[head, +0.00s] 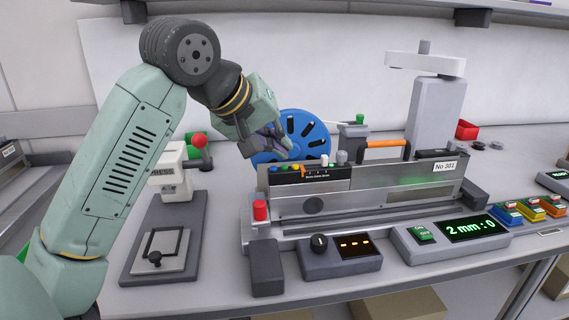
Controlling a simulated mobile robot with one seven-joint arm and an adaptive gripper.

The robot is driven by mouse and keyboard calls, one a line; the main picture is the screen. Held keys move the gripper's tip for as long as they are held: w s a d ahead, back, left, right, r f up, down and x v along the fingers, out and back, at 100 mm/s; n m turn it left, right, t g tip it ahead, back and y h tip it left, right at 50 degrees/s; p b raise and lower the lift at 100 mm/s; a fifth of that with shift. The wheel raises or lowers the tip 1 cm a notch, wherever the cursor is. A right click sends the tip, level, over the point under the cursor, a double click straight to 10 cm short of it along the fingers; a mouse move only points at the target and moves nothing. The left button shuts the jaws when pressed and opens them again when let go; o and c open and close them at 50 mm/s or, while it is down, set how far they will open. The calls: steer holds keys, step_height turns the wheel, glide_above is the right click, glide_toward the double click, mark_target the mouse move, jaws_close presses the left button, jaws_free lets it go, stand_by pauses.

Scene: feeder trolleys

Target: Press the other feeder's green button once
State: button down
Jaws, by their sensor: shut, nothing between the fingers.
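A silver feeder (380,190) marked "No 301" sits on the bench, with a black panel (312,178) at its upper left. Small coloured buttons, including blue and yellow ones, line the panel's top; a small green spot (331,166) shows near its right end, too small to identify surely. No second feeder is clearly in view. My gripper (283,148) is shut and empty, pointing down and right. It appears in front of the blue reel (310,128), above and left of the panel, apart from the buttons as far as I can tell.
A display box (450,238) reading "2 mm : 0" has a green key (422,233). A knob box (340,257), a red button (260,210), a press (172,170) with a red-ball lever and a grey column (436,110) stand around. Coloured blocks (530,208) lie at right.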

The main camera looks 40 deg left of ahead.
mark_target(280, 168)
step_height(280, 168, up, 5)
steer(key=p, duration=0.3)
steer(key=shift+p, duration=0.35)
stand_by(0.8)
